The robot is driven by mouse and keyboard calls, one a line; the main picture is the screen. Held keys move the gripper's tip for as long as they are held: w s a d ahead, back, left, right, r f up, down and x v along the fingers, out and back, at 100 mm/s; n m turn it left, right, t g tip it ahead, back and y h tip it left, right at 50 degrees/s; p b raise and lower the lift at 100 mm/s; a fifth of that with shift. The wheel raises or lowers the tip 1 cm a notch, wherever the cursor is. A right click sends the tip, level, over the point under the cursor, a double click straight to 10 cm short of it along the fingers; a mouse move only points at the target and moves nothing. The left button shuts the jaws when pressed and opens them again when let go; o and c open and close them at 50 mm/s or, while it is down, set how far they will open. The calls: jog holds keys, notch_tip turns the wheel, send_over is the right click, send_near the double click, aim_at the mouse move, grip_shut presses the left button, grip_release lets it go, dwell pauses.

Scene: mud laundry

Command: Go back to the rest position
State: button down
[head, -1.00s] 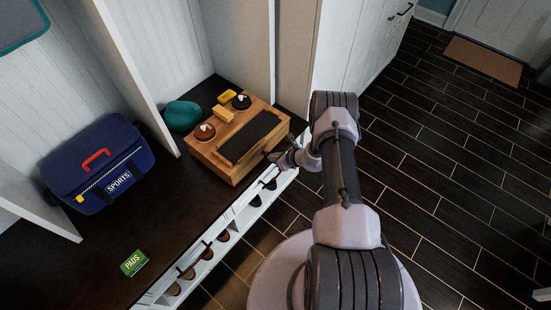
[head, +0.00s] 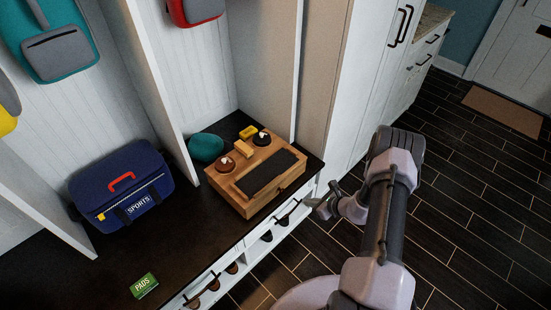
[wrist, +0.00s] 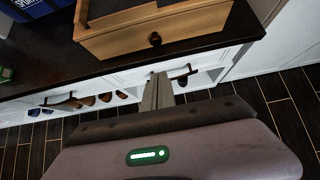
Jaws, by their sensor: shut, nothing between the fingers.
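My gripper (head: 318,207) is in front of the bench, just off its front edge and to the right of the wooden box's front corner. In the wrist view my gripper (wrist: 158,92) points toward the white bench front, with its fingers together and nothing between them. The wooden box (head: 222,183) with a dark mat on its top stands on the dark bench top. Its drawer front with a round knob (wrist: 155,39) shows in the wrist view and looks closed. My gripper is apart from the box.
A blue sports bag (head: 122,187), a green pads box (head: 144,286) and a teal item (head: 206,147) stand on the bench (head: 70,265). Shoe cubbies (head: 208,287) lie below it. A tall white cabinet (head: 352,80) stands right of the bench. The dark floor (head: 480,200) at right is clear.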

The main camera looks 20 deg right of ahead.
jog(key=w+a+r+n+y, duration=0.1)
jog(key=w+a+r+n, duration=0.15)
jog(key=r, duration=0.45)
jog(key=w+a+r+n+y, duration=0.1)
jog(key=w+a+r+n, duration=0.15)
jog(key=r, duration=0.45)
jog(key=s+a+r+n+g, duration=0.1)
jog(key=a+r+n, duration=0.2)
jog(key=a+r, duration=0.35)
jog(key=s+a+r+n+g+y, duration=0.1)
jog(key=s+a+r+n, duration=0.2)
jog(key=r, duration=0.6)
jog(key=a+r+n+g, duration=0.1)
jog(key=a+r+n, duration=0.3)
jog(key=r, duration=0.3)
jog(key=s+a+r+n+h, duration=0.2)
jog(key=s+r+n, duration=0.4)
jog(key=s, duration=0.6)
jog(key=s+a+r+n+h, duration=0.2)
jog(key=s+a+r+n, duration=0.2)
jog(key=s, duration=0.7)
notch_tip(320, 180, up, 3)
jog(key=shift+s+f+n+h, duration=0.1)
jog(key=shift+s+n+h, duration=0.25)
jog(key=shift+n, duration=0.65)
